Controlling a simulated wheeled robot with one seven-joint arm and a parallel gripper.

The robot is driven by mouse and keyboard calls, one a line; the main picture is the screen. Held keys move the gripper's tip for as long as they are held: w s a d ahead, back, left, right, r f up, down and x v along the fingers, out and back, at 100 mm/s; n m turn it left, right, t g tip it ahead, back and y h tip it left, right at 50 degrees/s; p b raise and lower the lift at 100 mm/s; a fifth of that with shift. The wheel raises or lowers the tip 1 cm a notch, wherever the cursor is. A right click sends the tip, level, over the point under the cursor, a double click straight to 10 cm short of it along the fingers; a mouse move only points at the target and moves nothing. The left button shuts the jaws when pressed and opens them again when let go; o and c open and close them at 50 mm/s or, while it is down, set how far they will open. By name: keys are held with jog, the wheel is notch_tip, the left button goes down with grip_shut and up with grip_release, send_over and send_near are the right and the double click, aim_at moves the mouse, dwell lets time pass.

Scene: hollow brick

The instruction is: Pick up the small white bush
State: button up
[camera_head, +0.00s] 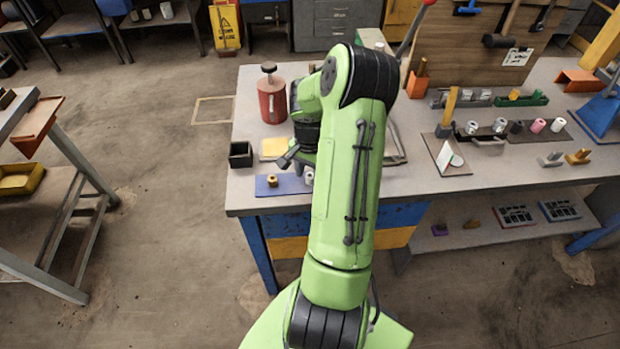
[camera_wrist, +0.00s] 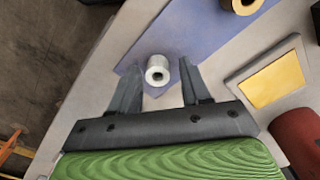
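The small white bush (camera_wrist: 157,72) is a short, hollow cylinder near the edge of a blue mat (camera_wrist: 205,38). In the head view the bush (camera_head: 309,176) shows partly beside my arm, at the right of the mat (camera_head: 284,186). My gripper (camera_wrist: 160,84) is open, and in the wrist view the bush appears between its two fingertips, touching neither. I cannot tell how far above the bush the fingers are. In the head view my gripper (camera_head: 289,158) hangs over the table near the mat, partly hidden by my arm.
A brass bush (camera_head: 272,181) sits on the same mat. A black box (camera_head: 240,154), a yellow square (camera_head: 274,147) and a red canister (camera_head: 271,101) stand nearby on the table (camera_head: 420,188). Other cylinders, including a pink one (camera_head: 538,126), stand in a rack at the right.

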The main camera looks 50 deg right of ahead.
grip_shut()
jog(key=shift+r, duration=0.1)
